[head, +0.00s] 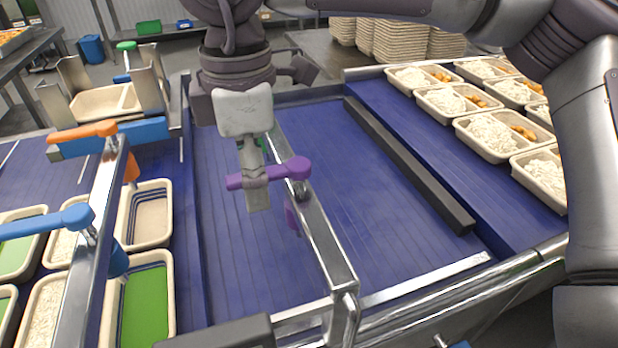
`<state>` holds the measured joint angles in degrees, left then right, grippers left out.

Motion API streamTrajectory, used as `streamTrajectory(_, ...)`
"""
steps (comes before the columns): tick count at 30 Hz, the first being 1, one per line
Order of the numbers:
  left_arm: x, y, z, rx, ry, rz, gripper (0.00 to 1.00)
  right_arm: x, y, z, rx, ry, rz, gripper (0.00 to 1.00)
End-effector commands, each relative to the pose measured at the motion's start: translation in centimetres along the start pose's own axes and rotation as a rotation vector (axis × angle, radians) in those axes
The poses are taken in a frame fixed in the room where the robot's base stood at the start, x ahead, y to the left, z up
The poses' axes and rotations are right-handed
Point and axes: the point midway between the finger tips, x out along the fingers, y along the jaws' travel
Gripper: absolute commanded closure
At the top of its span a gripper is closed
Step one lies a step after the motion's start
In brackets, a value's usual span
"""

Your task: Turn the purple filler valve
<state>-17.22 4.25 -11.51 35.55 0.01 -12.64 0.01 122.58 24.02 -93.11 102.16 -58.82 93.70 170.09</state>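The purple filler valve (297,169) sits on top of a metal rail (331,252) in the middle of the head view. Its handle points left from the pivot, out over the blue belt. My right gripper (258,197) comes down from above, and its grey finger crosses in front of the handle's middle. Purple shows on both sides of the finger. Only one finger shows clearly, so I cannot tell whether it grips the handle or only lies against it. A purple part of the valve (291,217) hangs below the rail. My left gripper is not in view.
An orange valve (82,132) and a blue valve (48,223) stand on a rail at left, above several trays. Filled trays (490,136) line the right belt. A black bar (410,167) divides the belts. The belt (350,200) right of the purple valve is clear.

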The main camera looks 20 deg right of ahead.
Motion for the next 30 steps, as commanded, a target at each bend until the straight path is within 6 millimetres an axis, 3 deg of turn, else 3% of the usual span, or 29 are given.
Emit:
streamTrajectory(1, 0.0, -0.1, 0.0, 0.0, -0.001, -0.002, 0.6, 0.0, 0.0, 0.0, -0.001, 0.0, -0.001, 0.29)
streamTrajectory(6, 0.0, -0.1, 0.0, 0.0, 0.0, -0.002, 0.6, 0.0, -0.1, 0.0, -0.003, 0.0, -0.001, 0.0)
streamTrajectory(19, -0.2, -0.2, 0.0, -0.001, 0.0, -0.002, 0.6, -0.4, -0.1, 0.0, -0.003, -0.001, -0.002, 0.0)
streamTrajectory(30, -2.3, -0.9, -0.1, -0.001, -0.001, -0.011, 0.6, -4.0, -0.1, -0.1, -0.003, 0.0, -0.001, 0.0)
